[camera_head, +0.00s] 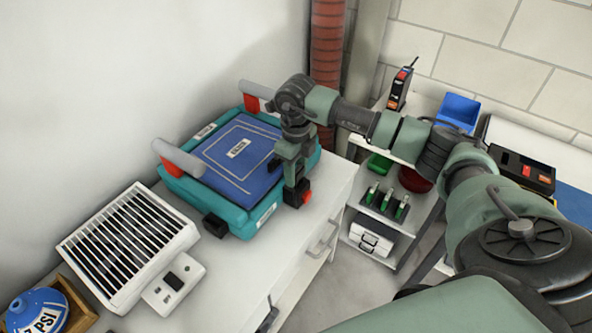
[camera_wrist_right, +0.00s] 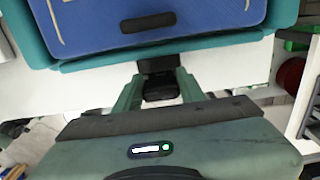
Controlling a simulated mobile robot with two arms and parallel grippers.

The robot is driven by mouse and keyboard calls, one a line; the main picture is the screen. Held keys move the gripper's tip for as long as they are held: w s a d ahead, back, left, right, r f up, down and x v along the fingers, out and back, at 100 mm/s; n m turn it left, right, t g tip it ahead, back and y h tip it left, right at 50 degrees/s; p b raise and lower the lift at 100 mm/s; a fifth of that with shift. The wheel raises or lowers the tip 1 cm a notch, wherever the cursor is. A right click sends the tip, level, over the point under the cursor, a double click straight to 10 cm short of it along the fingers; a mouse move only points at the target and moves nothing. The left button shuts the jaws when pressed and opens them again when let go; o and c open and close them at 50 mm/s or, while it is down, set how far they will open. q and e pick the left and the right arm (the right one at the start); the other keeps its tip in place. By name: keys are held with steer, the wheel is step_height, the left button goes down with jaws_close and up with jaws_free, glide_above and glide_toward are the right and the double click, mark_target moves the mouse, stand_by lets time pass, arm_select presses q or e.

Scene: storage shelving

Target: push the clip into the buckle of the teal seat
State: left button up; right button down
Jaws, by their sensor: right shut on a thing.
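The teal seat (camera_head: 238,217) with its blue cushion (camera_head: 232,150) lies on the white counter. My right gripper (camera_head: 297,186) points down at the seat's front right corner. In the wrist view my right gripper (camera_wrist_right: 159,84) is shut on a black piece (camera_wrist_right: 158,66), likely the clip, close to the teal edge (camera_wrist_right: 100,63). A red and black piece (camera_head: 307,197) shows beside the fingertips in the head view; I cannot tell whether it is the buckle. A black block (camera_head: 215,226) sits at the seat's front left corner. Whether clip and buckle touch is hidden. My left gripper is out of view.
A white slatted heater (camera_head: 130,247) and a blue PSI-marked object (camera_head: 38,310) stand to the left. A shelf with green-handled tools (camera_head: 385,202) stands right, beyond a gap. The counter's front strip (camera_head: 265,262) is clear.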

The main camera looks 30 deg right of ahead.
steer(key=shift+f+b, duration=0.85)
steer(key=shift+f, duration=0.15)
stand_by(0.8)
steer(key=shift+c, duration=1.1)
jaws_free()
steer(key=shift+r, duration=0.15)
steer(key=shift+r+p, duration=2.7)
steer(key=shift+r, duration=1.25)
steer(key=shift+f, duration=0.1)
